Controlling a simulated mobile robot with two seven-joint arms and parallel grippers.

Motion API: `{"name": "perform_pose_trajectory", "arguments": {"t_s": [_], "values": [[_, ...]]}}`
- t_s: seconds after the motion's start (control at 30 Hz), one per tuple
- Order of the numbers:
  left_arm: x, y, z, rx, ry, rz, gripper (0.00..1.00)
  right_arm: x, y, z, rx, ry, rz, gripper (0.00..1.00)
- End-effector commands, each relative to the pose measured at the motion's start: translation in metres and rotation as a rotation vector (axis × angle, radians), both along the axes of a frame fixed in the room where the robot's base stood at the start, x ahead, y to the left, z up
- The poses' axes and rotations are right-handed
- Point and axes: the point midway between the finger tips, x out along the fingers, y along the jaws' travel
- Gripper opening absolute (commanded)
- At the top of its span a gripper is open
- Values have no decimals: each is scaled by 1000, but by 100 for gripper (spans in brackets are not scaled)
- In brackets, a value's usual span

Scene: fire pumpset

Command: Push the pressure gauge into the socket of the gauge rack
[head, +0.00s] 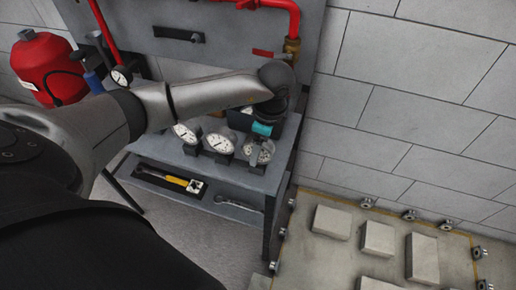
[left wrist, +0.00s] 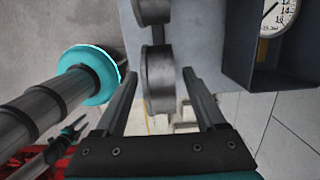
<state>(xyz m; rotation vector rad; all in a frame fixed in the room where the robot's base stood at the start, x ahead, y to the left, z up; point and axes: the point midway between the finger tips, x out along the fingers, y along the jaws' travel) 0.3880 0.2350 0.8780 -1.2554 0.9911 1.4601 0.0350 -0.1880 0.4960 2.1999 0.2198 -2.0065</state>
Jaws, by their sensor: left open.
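Several round white-faced pressure gauges stand in dark holders along a grey bench in the head view: one at the left (head: 186,132), one in the middle (head: 220,143) and one at the right (head: 264,153). I cannot tell which holder is the gauge rack's socket. My left gripper (head: 262,146) points down at the right gauge. In the left wrist view its open fingers (left wrist: 160,100) stand either side of a grey round gauge body (left wrist: 158,80), seen edge-on, with gaps visible. A dark open box (left wrist: 238,45) there holds another gauge (left wrist: 275,16). My right gripper's jaw state is unclear.
A wrench with a yellow handle (head: 168,178) and a spanner (head: 238,205) lie on the lower ledge. A red vessel (head: 45,70) and red pipes (head: 268,5) stand behind. Pale blocks (head: 378,238) sit on a slab at the right.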

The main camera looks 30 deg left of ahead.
Motion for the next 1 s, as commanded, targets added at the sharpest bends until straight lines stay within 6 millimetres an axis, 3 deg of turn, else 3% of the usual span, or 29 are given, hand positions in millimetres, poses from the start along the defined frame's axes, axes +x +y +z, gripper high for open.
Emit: {"name": "perform_pose_trajectory", "arguments": {"t_s": [0.3, 0.5, 0.73, 0.9, 1.0], "values": [[4, -11, 78, -1, -7, -2, 72, 0, 0, 15, 0, 0, 0, 50], [5, -16, 115, 0, -5, -2, 72, 0, 0, 20, 1, 0, 0, 50], [5, -19, 134, 0, -3, 0, 72, 0, 1, 24, 1, 0, 1, 50], [5, -20, 134, -3, -1, -3, 72, 0, 0, 24, 1, 0, 1, 50], [3, -33, 129, -54, 1, -47, 72, 0, 0, 23, 1, 0, 1, 50]]}}
